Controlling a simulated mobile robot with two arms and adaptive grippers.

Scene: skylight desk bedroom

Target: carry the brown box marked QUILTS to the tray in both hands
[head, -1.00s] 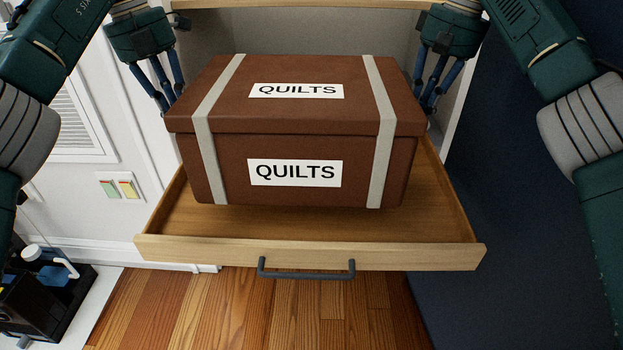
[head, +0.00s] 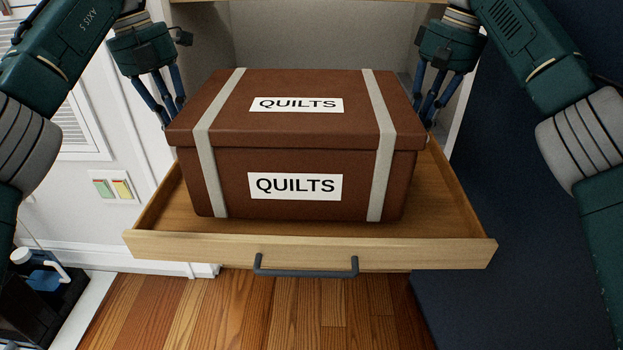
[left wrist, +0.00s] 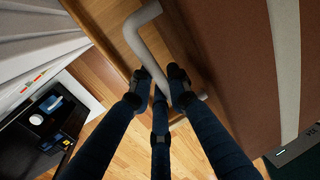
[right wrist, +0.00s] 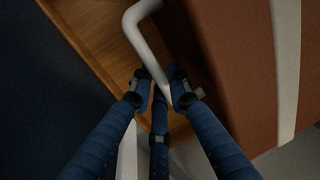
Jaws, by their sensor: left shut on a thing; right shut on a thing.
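The brown box marked QUILTS (head: 300,135) has two pale straps and a lid. It is level, above or in a pulled-out wooden tray (head: 310,251) with a dark front handle. I cannot tell whether its underside touches the tray floor. My left gripper (head: 172,115) is at the box's left end, its fingers shut around a pale bar handle, which shows in the left wrist view (left wrist: 139,32). My right gripper (head: 429,115) is at the right end, shut on the matching handle, seen in the right wrist view (right wrist: 134,22).
The pale cabinet interior (head: 325,40) is behind the box. A white door and wall (head: 80,215) stand at the left, a dark blue surface (head: 520,240) at the right. A black case with a white-capped bottle (head: 42,272) is at lower left. Wooden floor (head: 260,310) lies clear in front.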

